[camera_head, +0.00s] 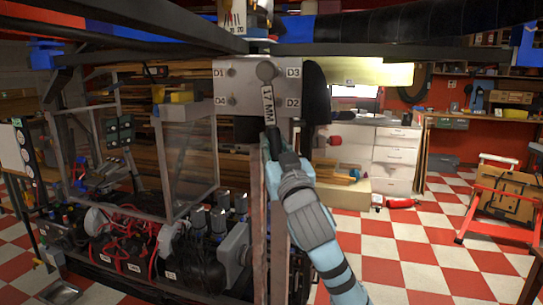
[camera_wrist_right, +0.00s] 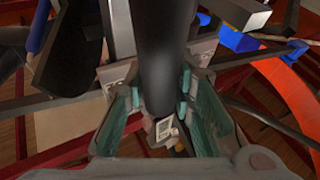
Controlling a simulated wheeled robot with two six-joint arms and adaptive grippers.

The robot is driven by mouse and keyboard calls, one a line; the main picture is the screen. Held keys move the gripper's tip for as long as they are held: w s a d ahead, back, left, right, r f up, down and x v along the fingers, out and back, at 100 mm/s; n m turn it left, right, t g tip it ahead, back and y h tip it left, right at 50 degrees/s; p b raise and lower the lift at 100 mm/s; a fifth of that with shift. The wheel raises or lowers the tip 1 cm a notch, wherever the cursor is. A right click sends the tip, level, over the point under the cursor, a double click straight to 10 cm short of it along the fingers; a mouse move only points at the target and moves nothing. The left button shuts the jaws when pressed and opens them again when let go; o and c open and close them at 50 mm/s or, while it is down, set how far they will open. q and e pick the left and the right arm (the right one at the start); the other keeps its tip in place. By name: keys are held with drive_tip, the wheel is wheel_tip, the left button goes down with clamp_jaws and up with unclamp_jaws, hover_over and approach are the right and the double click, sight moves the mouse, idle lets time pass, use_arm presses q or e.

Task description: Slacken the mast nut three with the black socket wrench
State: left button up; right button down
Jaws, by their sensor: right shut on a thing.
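A grey metal plate (camera_head: 250,86) carries the labels D1, D3, D4 and D2 near its corners. My right gripper (camera_head: 272,147) is shut on the black handle of the socket wrench (camera_head: 268,103), which bears a "17 MM" label. The wrench stands nearly upright in front of the plate, its round head at the upper right beside the D3 label. The head hides the nut there, and I cannot tell whether it is fully seated. In the right wrist view the dark handle (camera_wrist_right: 166,60) runs between the teal finger pads (camera_wrist_right: 158,95). My left gripper is not in view.
A dark frame beam (camera_head: 400,53) crosses above the plate, and an upright post (camera_head: 258,220) stands below it. A clear-sided box (camera_head: 188,165) and red and black units (camera_head: 125,250) fill the lower left. Checkered floor (camera_head: 405,255) lies open at right.

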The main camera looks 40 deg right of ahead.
drive_tip(key=shift+w+d, duration=0.35)
drive_tip(key=shift+d, duration=0.45)
drive_tip(key=shift+w+d, duration=0.2)
